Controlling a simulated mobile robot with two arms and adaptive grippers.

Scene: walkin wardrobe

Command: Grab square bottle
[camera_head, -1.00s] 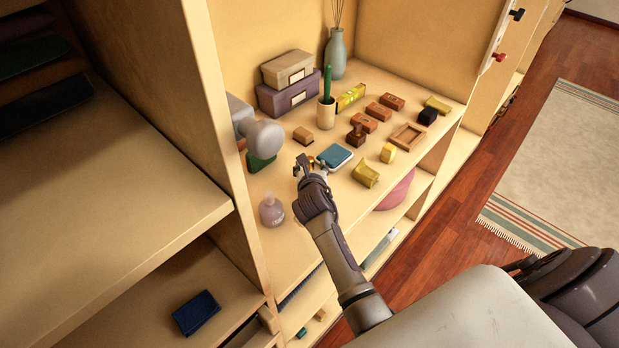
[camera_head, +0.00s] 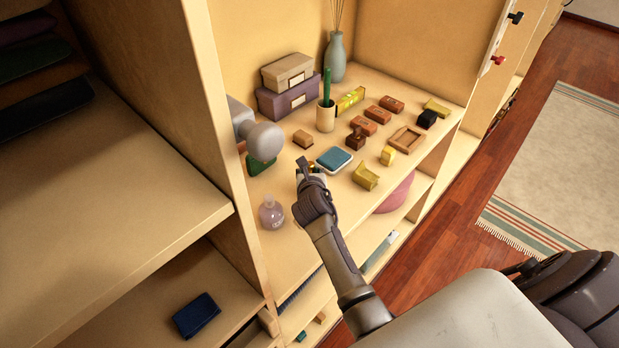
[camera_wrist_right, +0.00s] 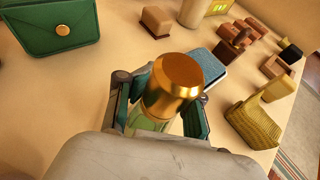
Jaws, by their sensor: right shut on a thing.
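The square bottle shows in the right wrist view with a faceted gold cap (camera_wrist_right: 176,82) and a pale green glass body (camera_wrist_right: 148,123). My right gripper (camera_wrist_right: 158,108) is shut on it, one finger on each side, just below the cap. The lower part of the bottle is hidden behind the gripper. In the head view my right gripper (camera_head: 309,170) is low over the shelf, between a round purple bottle and a blue-topped case, and mostly hides the square bottle. I cannot tell whether the bottle touches the shelf. My left gripper is not in view.
The blue-topped case (camera_head: 334,159) lies close beyond the gripper. The purple bottle (camera_head: 271,212) stands to its left. A green pouch (camera_wrist_right: 55,28), a small brown box (camera_head: 303,138) and a yellow-green object (camera_head: 365,177) are nearby. A wardrobe partition (camera_head: 222,120) bounds the left.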

